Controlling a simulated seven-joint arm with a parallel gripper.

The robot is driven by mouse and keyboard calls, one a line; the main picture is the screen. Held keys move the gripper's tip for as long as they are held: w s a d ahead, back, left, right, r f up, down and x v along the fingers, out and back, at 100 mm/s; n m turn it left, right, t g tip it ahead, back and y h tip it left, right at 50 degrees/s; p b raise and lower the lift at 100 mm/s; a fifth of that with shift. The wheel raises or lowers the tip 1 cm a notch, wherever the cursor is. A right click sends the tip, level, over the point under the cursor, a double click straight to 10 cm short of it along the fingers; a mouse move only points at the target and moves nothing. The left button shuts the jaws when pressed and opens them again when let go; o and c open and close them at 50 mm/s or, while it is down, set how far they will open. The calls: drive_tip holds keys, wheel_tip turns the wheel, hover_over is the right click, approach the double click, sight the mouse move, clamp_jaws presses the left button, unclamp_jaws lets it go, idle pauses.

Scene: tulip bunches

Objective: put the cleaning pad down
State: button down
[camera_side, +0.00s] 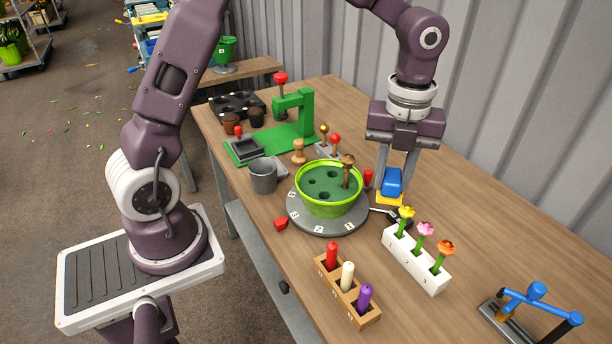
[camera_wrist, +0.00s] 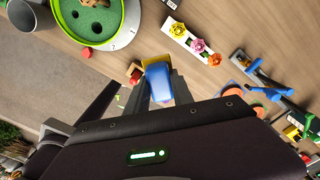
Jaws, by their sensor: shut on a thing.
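The cleaning pad (camera_side: 392,182) has a blue grip on top and a yellow layer underneath. My gripper (camera_side: 393,172) is shut on its blue part, with one finger on each side. The pad is upright, right of the green bowl; I cannot tell whether its underside touches anything. In the wrist view the pad (camera_wrist: 158,82) sits between the fingertips of my gripper (camera_wrist: 160,88), its yellow edge showing beyond the blue.
A green bowl (camera_side: 313,203) stands on a grey numbered turntable (camera_side: 314,223) to the left. A dark tool (camera_side: 401,222) lies just below the pad in the picture. A white flower holder (camera_side: 431,274) and a wooden candle block (camera_side: 371,318) stand nearer. Bare wood lies to the right.

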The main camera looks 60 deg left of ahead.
drive_tip(key=w+a+n, duration=0.1)
drive_tip(key=a, duration=0.4)
drive_tip(key=w+a+n, duration=0.2)
drive_tip(key=a, duration=0.4)
drive_tip(key=w+a+n, duration=0.1)
drive_tip(key=a, duration=0.4)
drive_tip(key=shift+w+a, duration=0.35)
drive_tip(key=shift+w, duration=0.05)
drive_tip(key=s+a+n, duration=0.3)
drive_tip(key=a+n, duration=0.2)
drive_tip(key=a, duration=1.2)
wheel_tip(320, 180, down, 21)
drive_tip(key=shift+a+f, duration=0.1)
drive_tip(key=shift+a, duration=0.05)
drive_tip(key=c, duration=1.1)
unclamp_jaws()
